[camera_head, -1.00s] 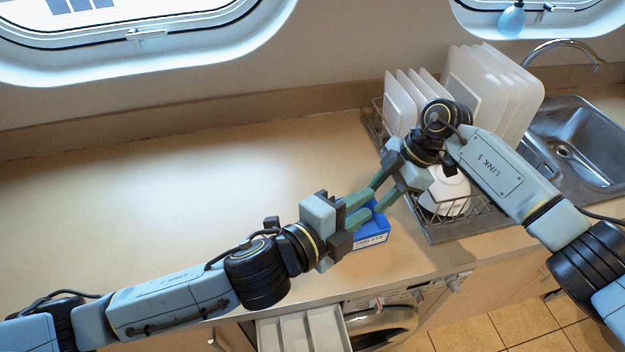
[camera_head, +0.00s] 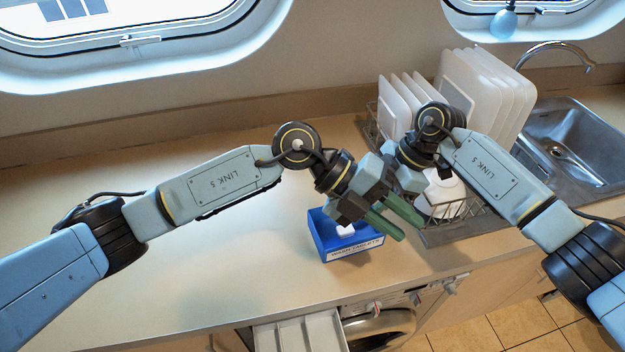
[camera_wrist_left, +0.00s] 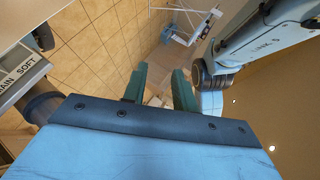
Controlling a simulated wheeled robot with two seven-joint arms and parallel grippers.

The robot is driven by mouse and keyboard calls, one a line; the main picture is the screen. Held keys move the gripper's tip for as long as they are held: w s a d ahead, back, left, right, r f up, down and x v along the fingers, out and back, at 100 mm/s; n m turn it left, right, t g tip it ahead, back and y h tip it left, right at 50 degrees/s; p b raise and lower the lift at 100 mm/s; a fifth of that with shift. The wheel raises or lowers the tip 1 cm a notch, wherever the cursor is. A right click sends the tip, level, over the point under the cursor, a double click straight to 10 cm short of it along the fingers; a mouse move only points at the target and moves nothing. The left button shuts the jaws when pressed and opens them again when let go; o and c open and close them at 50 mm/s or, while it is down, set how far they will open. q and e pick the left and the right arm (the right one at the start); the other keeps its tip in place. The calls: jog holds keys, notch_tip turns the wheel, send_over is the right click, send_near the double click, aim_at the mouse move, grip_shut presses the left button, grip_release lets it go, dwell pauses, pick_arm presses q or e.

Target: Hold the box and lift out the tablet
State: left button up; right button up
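The blue box (camera_head: 319,237) stands open-topped on the counter near its front edge, with a printed label on its front. A small white tablet (camera_head: 345,231) lies inside it. My left gripper (camera_head: 411,230) is above the box's right side, its green fingers pointing down to the right, past the box. In the left wrist view its fingers (camera_wrist_left: 160,72) are apart with nothing between them. My right gripper (camera_head: 394,178) is behind the left one; its fingers are hidden, so I cannot tell whether they touch the box.
A wire dish rack (camera_head: 452,232) with white plates (camera_head: 490,95) and a white bowl or cup (camera_head: 445,195) stands right of the box. The sink (camera_head: 575,150) is beyond it. The counter (camera_head: 120,250) is clear on the left. An open drawer (camera_head: 300,332) sits below the front edge.

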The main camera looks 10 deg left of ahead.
pick_arm(q)
jog(key=w+a+f+n+y, duration=0.3)
jog(key=w+a+f+y, duration=0.15)
jog(key=a+y, duration=0.2)
jog(key=n+t+y, duration=0.2)
jog(key=n+y, duration=0.1)
jog(key=y, duration=0.2)
send_near(315, 229)
jog(key=f, duration=0.7)
jog(key=s+f, duration=0.1)
jog(key=f, duration=0.2)
jog(key=shift+d+f, duration=0.3)
jog(key=shift+d, duration=0.05)
grip_shut()
pick_arm(e)
jog(key=shift+o, duration=1.5)
jog(key=r, duration=0.1)
jog(key=r+h, duration=0.1)
jog(key=a+r, duration=0.1)
jog(key=shift+w+n, duration=0.25)
jog(key=shift+n, duration=0.15)
send_near(343, 233)
jog(key=shift+s+a+f, duration=0.2)
jog(key=shift+a+f, duration=0.25)
jog(key=shift+a, duration=0.25)
jog(key=shift+d+x, duration=0.2)
jog(key=shift+x, duration=1)
jog(key=shift+d+x, duration=0.2)
jog(key=shift+x, duration=1.05)
